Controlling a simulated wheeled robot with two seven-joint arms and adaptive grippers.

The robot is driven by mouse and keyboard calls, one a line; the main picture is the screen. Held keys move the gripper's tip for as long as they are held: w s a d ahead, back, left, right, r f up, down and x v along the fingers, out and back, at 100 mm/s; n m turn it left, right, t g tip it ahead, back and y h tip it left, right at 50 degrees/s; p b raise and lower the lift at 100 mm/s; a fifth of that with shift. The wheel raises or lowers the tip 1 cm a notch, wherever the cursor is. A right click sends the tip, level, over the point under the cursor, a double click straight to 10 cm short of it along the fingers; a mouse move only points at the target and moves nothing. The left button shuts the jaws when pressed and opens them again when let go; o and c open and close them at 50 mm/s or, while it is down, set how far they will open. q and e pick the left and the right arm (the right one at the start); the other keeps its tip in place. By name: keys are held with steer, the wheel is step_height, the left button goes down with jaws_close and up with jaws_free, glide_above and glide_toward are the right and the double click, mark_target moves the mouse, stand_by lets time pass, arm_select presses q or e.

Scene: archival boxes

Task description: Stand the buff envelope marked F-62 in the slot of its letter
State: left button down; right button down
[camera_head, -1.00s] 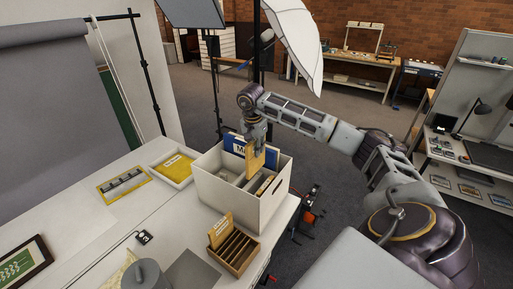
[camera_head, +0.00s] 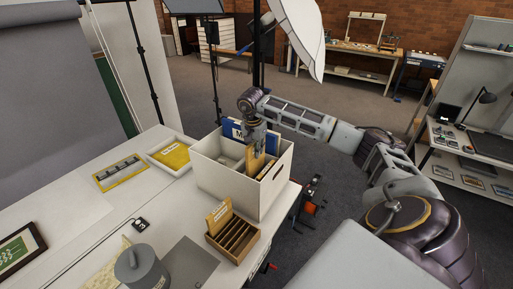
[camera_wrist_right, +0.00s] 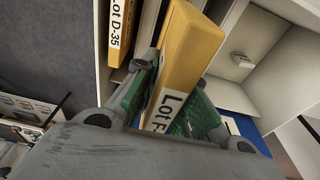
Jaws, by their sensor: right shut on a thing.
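My right gripper (camera_head: 256,140) is shut on a buff envelope (camera_head: 256,167). It holds the envelope roughly upright, with its lower part inside the white box (camera_head: 228,188). In the right wrist view the envelope (camera_wrist_right: 187,48) sits between the green finger pads of the gripper (camera_wrist_right: 167,102); its label reads "Lot F", the rest hidden by a finger. Another buff envelope marked Lot D-35 (camera_wrist_right: 121,30) stands in the box beside it. Whether the held envelope touches the box floor cannot be told. My left gripper is not in view.
A blue folder with a large M (camera_head: 232,130) stands at the back of the box. A wooden slotted rack (camera_head: 232,240) is in front of the box. A yellow-filled tray (camera_head: 172,155) lies to the left, and a grey canister (camera_head: 143,270) stands at the front.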

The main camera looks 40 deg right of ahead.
steer(key=shift+f+b, duration=0.5)
steer(key=shift+f, duration=0.75)
steer(key=c, duration=1.4)
jaws_free()
steer(key=shift+o, duration=0.2)
steer(key=shift+r, duration=0.2)
steer(key=shift+s+a+r, duration=0.1)
steer(key=shift+a+r, duration=0.2)
steer(key=shift+r, duration=1.65)
steer(key=shift+s+a+r, duration=0.1)
steer(key=shift+a+r, duration=0.15)
steer(key=shift+r, duration=1.65)
steer(key=shift+s+a+r, duration=0.1)
steer(key=shift+a+r, duration=0.2)
steer(key=shift+r, duration=1.65)
steer(key=shift+w+r, duration=0.1)
